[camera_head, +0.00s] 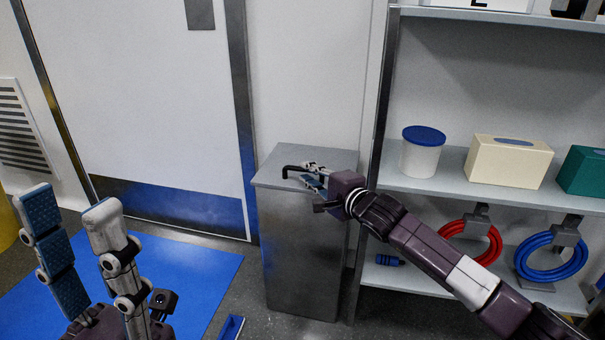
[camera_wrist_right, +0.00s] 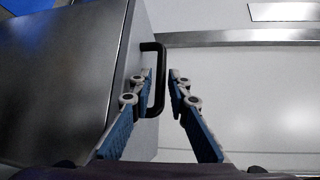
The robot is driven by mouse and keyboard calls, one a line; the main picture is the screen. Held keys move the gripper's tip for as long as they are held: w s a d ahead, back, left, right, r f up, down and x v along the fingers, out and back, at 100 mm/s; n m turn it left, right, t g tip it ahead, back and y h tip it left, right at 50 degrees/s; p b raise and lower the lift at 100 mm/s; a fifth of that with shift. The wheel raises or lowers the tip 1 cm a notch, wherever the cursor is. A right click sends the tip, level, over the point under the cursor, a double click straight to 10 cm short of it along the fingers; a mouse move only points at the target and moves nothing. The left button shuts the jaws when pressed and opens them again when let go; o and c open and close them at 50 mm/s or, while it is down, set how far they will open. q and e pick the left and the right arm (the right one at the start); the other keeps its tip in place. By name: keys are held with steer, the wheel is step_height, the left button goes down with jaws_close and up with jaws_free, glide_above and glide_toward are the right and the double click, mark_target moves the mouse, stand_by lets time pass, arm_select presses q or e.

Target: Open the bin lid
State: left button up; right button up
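The bin (camera_head: 308,250) is a grey metal box standing on the floor in front of the wall, with its flat lid (camera_head: 335,158) lying shut on top. A black bar handle (camera_head: 290,168) sticks out at the lid's left side. My right gripper (camera_head: 304,172) is over the lid at the handle. In the right wrist view, the handle (camera_wrist_right: 158,95) stands between the two fingers of that gripper (camera_wrist_right: 160,72), with a small gap showing on the right side; it looks open around the bar. My left gripper (camera_head: 70,205) is open and empty at the lower left.
A shelf unit (camera_head: 425,188) stands right of the bin, holding a blue-lidded white tub (camera_head: 421,158), a cream box (camera_head: 507,162) and coiled red (camera_head: 470,240) and blue hoses (camera_head: 550,258). A door (camera_head: 160,100) and a blue mat (camera_head: 190,275) are to the left.

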mark_target(304, 171)
steer(key=shift+b+x, duration=0.3)
steer(key=shift+x, duration=1.3)
jaws_close()
